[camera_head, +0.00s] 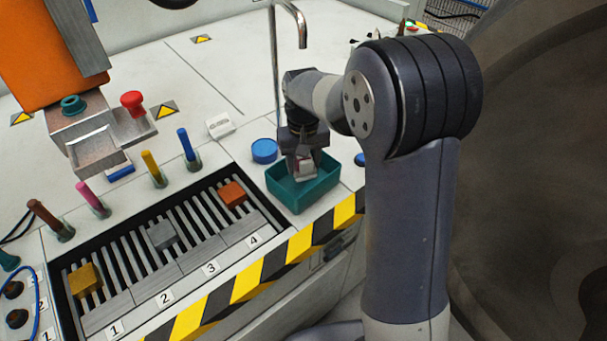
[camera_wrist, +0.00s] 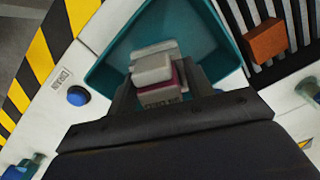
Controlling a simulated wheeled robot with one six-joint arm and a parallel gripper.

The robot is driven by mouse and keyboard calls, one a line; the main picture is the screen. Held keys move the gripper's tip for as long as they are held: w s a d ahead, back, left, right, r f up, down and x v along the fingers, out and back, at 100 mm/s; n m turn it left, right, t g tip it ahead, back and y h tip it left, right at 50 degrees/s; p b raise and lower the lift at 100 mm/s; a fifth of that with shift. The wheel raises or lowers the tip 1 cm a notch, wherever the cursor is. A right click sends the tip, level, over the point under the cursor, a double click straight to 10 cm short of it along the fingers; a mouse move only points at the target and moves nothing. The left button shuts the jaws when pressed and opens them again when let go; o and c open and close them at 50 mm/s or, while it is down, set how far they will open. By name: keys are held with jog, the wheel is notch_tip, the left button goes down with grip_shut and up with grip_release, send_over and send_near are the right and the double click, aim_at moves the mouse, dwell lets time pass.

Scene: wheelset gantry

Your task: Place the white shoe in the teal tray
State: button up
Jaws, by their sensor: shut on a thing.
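The white shoe (camera_wrist: 153,69) is between the fingers of my gripper (camera_wrist: 157,88) in the wrist view; it is a pale block with a dark pink part beneath it. My gripper (camera_head: 304,166) is shut on it and points down over the teal tray (camera_head: 306,199). In the head view the shoe (camera_head: 305,169) shows small and pale within the outline of the tray's opening. The tray also shows in the wrist view (camera_wrist: 108,66), around and behind the shoe. I cannot tell whether the shoe touches the tray floor.
A blue round cap (camera_head: 264,150) and a small white block (camera_head: 220,125) lie left of the tray. A slotted rack (camera_head: 190,235) holds orange, grey and yellow blocks. Coloured pegs stand behind the rack. A thin bent pipe (camera_head: 275,60) rises behind my gripper. A striped edge (camera_head: 290,250) runs in front.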

aim_at(304, 185)
jog(key=shift+f, duration=2.4)
jog(key=shift+f+b, duration=0.15)
jog(key=shift+b, duration=0.15)
jog(key=o, duration=1.1)
notch_tip(304, 185, up, 8)
jog(key=shift+f+p, duration=0.1)
jog(key=shift+p, duration=0.35)
jog(key=shift+f, duration=1.3)
jog(key=shift+f, duration=0.1)
